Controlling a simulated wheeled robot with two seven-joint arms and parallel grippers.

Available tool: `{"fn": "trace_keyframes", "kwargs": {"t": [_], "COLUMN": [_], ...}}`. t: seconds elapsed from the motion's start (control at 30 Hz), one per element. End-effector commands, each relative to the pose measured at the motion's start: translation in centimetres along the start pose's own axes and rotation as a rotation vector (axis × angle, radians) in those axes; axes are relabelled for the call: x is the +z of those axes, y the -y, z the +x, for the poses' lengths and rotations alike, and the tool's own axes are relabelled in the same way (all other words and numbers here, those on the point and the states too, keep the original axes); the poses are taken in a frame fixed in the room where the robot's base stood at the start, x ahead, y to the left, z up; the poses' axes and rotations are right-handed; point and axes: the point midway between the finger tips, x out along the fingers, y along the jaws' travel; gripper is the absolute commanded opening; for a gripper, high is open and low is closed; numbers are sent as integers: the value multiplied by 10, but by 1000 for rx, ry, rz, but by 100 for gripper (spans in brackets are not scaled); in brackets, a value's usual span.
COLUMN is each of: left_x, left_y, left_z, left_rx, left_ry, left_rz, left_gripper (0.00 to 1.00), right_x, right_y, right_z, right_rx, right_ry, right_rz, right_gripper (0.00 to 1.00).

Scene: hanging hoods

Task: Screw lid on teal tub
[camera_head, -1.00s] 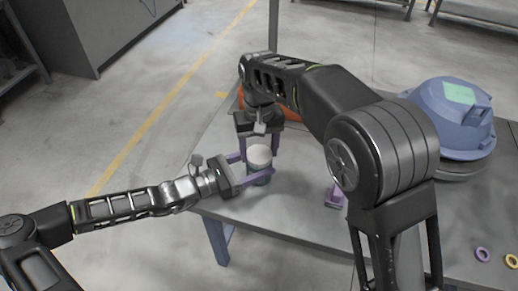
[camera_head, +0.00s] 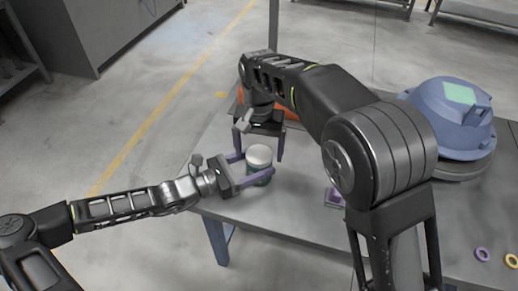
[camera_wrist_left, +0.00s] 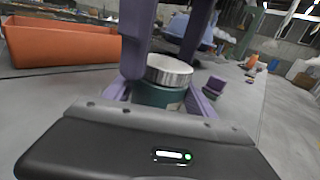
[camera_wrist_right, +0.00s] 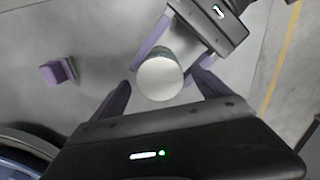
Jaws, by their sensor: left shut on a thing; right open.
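The teal tub (camera_wrist_left: 155,96) stands upright on the table and shows best in the left wrist view. A pale, silvery round lid (camera_head: 259,154) sits on its top and looks level; it also shows from above in the right wrist view (camera_wrist_right: 160,79). I cannot tell how tightly it is seated. My left gripper (camera_head: 258,168) is shut on the tub from the left, its purple fingers on either side and partly hiding the body. My right gripper (camera_head: 259,152) points down over the tub, open, with its fingers apart on both sides of the lid.
An orange bin (camera_wrist_left: 60,43) stands beyond the tub. A purple block (camera_head: 335,197) lies to the tub's right. A large blue hood-like object (camera_head: 448,118) sits farther right, with small rings (camera_head: 482,254) near it. The table's left edge is close to the tub.

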Motion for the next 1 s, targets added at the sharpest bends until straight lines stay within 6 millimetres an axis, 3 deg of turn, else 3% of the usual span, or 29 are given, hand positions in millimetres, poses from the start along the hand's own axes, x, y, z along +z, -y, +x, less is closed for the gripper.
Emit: {"fn": "trace_keyframes", "kwargs": {"t": [0.5,0.87,0.9,1.0], "left_x": [0,0,0,0], "left_y": [0,0,0,0], "left_z": [0,0,0,0], "left_rx": [0,0,0,0], "left_ry": [-1,-1,-1,0], "left_rz": [0,0,0,0], "left_gripper": [0,0,68,76], "right_x": [-1,0,0,0], "right_y": [0,0,0,0], "right_z": [-66,-73,-73,-73], "right_rx": [-2,-1,-1,-1], "right_ry": [-2,-1,-1,-1], "right_rz": [0,0,0,0], "right_gripper": [87,87,87,87]}}
